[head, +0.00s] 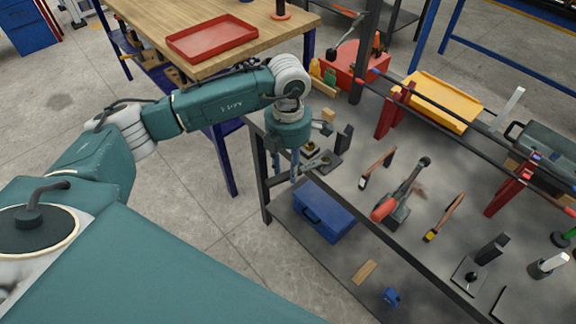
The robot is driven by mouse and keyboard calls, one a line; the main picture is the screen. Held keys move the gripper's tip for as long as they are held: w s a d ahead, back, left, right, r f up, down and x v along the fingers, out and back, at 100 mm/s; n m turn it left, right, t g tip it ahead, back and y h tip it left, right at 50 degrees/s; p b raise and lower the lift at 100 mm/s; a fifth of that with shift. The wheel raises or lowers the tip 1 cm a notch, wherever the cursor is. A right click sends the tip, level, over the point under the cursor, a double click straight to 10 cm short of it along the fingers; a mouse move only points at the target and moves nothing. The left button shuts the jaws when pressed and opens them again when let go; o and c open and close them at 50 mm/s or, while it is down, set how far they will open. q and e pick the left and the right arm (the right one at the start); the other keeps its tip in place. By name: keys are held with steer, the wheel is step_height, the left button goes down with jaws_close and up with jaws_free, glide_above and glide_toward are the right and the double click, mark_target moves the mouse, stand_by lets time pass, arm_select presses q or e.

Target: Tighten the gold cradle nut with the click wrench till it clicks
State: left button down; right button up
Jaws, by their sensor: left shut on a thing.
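My left gripper (294,172) points down over the near left corner of the dark bench and is shut on a slim grey tool (319,163). This tool looks like the click wrench, but it is small and partly hidden by the fingers. A small gold-coloured piece (312,148), perhaps the cradle nut, shows just behind it by a dark upright block (343,138). I cannot tell whether the tool sits on the nut. My right gripper is not in view.
A red-handled tool (385,209) and two brown-handled tools lie on the bench right of the gripper. Red stands (395,110) carry long dark bars at the back. A blue case (324,210) sits on the lower shelf. A wooden table with a red tray (212,38) stands behind.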

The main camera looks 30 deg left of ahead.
arm_select(q)
steer(key=shift+r+p, duration=1.45)
steer(key=shift+r, duration=1.15)
